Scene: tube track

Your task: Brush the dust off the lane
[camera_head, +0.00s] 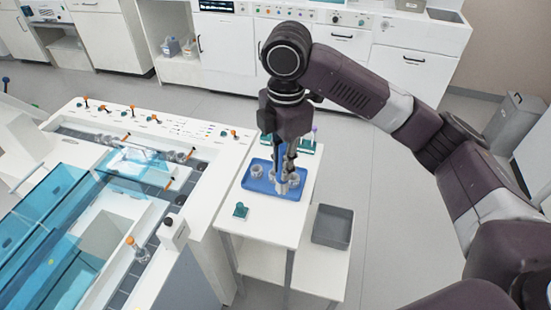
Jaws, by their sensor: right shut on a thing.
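My right gripper (287,172) reaches straight down over the blue tray (252,186) on the small white side table. It is shut on a small grey piece at the tray, which the fingers mostly hide. I cannot tell whether that piece is a brush. A grey cup-like piece (257,171) stands in the tray to the left of the gripper. The dark lane (185,172) runs in the white bench at the left, partly under clear blue covers. Dust on it is too small to make out. My left gripper is not in view.
A small green block (240,210) sits near the side table's front left. A green holder (306,148) stands behind the tray. A grey bin (333,226) is on a lower shelf at right. Orange-topped knobs (235,133) line the white bench.

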